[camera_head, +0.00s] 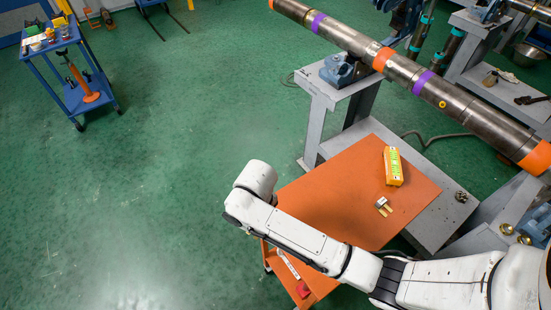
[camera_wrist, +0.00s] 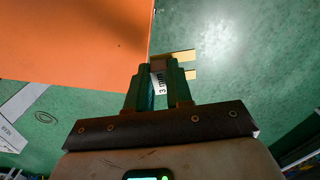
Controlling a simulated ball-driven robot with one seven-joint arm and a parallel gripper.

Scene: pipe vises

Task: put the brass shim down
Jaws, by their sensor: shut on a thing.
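In the wrist view my gripper (camera_wrist: 161,66) is shut on the brass shim (camera_wrist: 183,56). Two flat brass prongs stick out to the right past the fingers, and a white label with dark print shows between them. The orange table top (camera_wrist: 70,40) lies to the left, and its edge runs close beside the fingers. The prongs show against green floor, to the right of that edge. Height above the top cannot be told. In the head view my white arm hides the gripper and the held shim. The orange table top (camera_head: 330,205) shows there too.
A similar piece with two brass prongs (camera_head: 383,206) lies on the orange top, below a yellow box (camera_head: 393,166). The top's left and middle look bare. A long steel pipe (camera_head: 410,75) on grey stands crosses behind. A blue cart (camera_head: 68,75) stands far left.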

